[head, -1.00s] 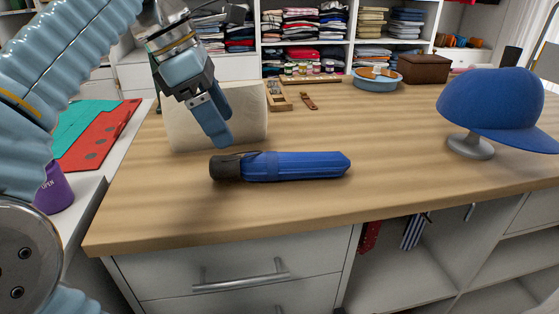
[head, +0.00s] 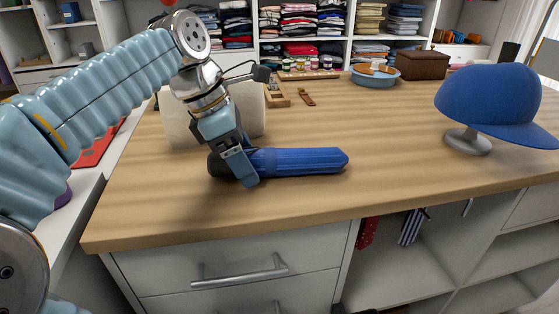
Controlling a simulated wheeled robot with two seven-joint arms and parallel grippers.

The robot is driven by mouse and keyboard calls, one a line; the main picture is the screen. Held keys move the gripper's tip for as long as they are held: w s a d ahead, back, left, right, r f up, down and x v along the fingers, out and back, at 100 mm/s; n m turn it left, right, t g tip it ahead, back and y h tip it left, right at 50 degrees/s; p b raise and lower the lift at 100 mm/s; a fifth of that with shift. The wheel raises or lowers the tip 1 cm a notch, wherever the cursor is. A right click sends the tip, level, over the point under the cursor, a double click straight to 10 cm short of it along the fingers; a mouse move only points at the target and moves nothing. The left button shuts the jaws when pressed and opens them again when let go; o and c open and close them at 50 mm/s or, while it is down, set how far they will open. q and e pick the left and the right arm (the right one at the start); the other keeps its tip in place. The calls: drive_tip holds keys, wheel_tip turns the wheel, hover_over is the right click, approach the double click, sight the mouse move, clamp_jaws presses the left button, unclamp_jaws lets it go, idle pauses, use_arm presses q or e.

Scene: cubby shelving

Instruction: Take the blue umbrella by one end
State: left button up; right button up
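The blue umbrella (head: 300,161) lies folded on the wooden counter, its blue canopy end to the right and its dark handle end (head: 218,166) to the left. My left gripper (head: 246,180) points down at the umbrella near where the dark handle meets the blue canopy. One finger shows in front of the umbrella; the other finger is hidden, so I cannot tell whether the gripper is open or closed on it. My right gripper is not in view.
A cream block-like item (head: 181,128) stands just behind my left gripper. A blue cap (head: 492,98) on a grey stand is at the right. A round blue tray (head: 375,79) and a brown box (head: 423,66) are at the back. The middle of the counter (head: 365,125) is clear.

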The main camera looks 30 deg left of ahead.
use_arm(q)
drive_tip(key=c, duration=1.2)
